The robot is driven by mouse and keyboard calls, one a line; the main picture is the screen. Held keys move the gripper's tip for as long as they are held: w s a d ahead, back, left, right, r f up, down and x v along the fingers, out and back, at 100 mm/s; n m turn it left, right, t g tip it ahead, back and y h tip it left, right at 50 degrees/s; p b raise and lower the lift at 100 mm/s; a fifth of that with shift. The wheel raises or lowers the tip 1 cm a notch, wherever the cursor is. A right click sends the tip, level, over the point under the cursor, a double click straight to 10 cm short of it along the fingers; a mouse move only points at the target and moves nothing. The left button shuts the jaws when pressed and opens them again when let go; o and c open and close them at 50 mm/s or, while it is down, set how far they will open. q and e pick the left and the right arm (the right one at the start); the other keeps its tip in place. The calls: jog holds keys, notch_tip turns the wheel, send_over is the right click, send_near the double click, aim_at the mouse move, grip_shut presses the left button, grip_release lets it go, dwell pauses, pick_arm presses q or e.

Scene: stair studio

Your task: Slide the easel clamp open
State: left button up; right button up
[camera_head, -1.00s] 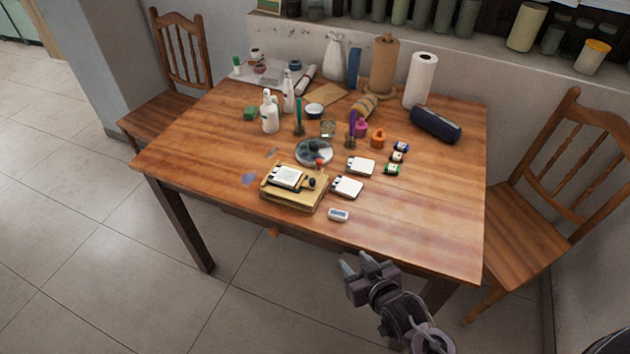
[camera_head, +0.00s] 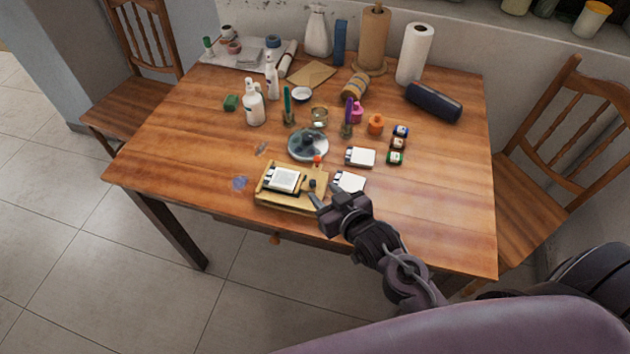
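The small wooden easel (camera_head: 287,202) lies low near the front edge of the table, with a framed white card (camera_head: 284,179) on it. A small dark piece, perhaps the clamp (camera_head: 309,185), sits on the easel's right side, below a red knob (camera_head: 317,160). My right gripper (camera_head: 316,199) is just to the right of the easel, its fingertips close to the easel's right edge. Its fingers look apart and nothing shows between them. I cannot tell whether it touches the easel. The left gripper is out of view.
The wooden table (camera_head: 440,215) has bare room at its right. White pads (camera_head: 360,156) and small paint jars (camera_head: 398,143) lie right of the easel. A round palette (camera_head: 308,145), bottles (camera_head: 254,105), a paper roll (camera_head: 415,54) and a dark case (camera_head: 433,102) stand farther back.

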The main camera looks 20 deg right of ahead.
aim_at(314, 185)
jog(key=x, duration=0.4)
jog(key=shift+w+a+f, duration=0.1)
jog(key=shift+w+f, duration=0.05)
jog(key=shift+w, duration=0.15)
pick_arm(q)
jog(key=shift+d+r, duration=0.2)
pick_arm(e)
grip_shut()
